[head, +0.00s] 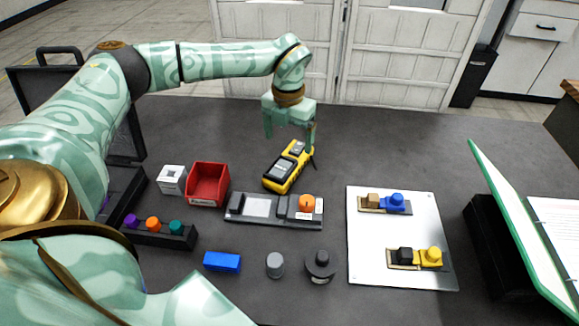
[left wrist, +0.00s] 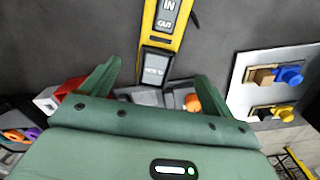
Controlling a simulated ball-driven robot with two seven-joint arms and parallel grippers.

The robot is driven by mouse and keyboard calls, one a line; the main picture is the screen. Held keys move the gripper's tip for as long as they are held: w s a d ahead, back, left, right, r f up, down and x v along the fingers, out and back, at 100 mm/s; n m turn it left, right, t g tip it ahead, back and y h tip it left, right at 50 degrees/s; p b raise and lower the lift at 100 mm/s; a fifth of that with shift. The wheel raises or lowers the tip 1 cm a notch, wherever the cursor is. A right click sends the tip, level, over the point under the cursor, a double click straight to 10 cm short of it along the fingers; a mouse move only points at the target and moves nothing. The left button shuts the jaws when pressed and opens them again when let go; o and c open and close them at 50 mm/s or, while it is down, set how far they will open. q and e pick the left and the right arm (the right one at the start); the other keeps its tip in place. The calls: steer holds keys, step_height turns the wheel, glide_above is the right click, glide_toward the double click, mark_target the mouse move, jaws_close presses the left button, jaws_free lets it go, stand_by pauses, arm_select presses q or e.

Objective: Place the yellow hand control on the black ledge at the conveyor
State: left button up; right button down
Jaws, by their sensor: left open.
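The yellow hand control (head: 286,167), with dark grey faces, is on the dark table behind the grey fixture. It also shows at the top middle of the left wrist view (left wrist: 165,38), with printed labels on its face. My left gripper (head: 290,137) is open and points down over the control's far end. Its fingers are spread wide, and in the left wrist view the control lies between and beyond them. I cannot tell whether a finger touches it. I cannot make out a conveyor or a black ledge at one. My right gripper is not in view.
Near the control are a grey fixture (head: 262,208) with an orange knob, a red bin (head: 207,184) and a white block (head: 171,180). A white plate (head: 365,250) bears blue and yellow parts. A green binder (head: 520,220) stands right. The table's back right is clear.

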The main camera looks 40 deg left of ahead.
mark_target(287, 162)
arm_select(q)
step_height(287, 162, down, 4)
steer(key=shift+f+b, duration=0.1)
steer(key=shift+b, duration=0.25)
steer(key=f+b, duration=0.1)
steer(key=f, duration=0.4)
steer(key=shift+a+f, duration=0.2)
steer(key=shift+r, duration=0.1)
steer(key=c, duration=1.4)
